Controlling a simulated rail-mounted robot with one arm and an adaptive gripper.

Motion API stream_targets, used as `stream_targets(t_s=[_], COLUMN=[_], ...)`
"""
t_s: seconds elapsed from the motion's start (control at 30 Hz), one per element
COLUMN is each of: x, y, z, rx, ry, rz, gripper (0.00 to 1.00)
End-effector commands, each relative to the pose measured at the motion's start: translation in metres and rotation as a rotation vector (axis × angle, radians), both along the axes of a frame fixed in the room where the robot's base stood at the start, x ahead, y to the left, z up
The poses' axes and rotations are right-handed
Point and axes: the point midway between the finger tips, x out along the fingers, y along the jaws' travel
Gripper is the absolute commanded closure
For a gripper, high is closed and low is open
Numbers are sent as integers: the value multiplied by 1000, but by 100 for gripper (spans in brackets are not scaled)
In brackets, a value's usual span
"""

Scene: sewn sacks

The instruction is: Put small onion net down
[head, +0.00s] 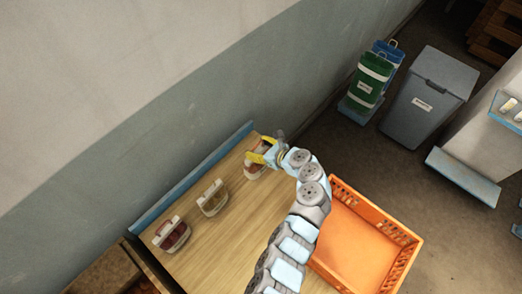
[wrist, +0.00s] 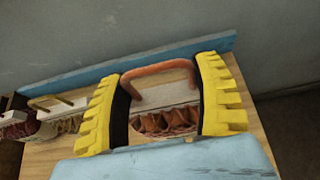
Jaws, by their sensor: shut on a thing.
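The small onion net (head: 252,173) is at the far end of the wooden table (head: 231,229), partly hidden by my gripper (head: 264,155). In the wrist view the net (wrist: 165,122) shows brown, ruffled contents, a pale band and a reddish-brown handle. The yellow fingers of my gripper (wrist: 160,75) stand on either side of it and are shut on it. The net is upright, close to the blue strip. I cannot tell whether its bottom touches the table.
Two other handled sacks, a tan one (head: 212,198) and a dark red one (head: 171,235), stand along the wall side. A blue edge strip (head: 190,178) borders the table there. An orange crate (head: 352,246) is at right, seemingly empty. The table middle is clear.

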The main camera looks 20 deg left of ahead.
Motion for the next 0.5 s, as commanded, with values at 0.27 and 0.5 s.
stream_targets(t_s=[0.27, 0.5], x=[15, 23], y=[-1, 0], z=[-18, -29], rx=[1, 3], ry=[3, 1], rz=[1, 0], gripper=[72, 72])
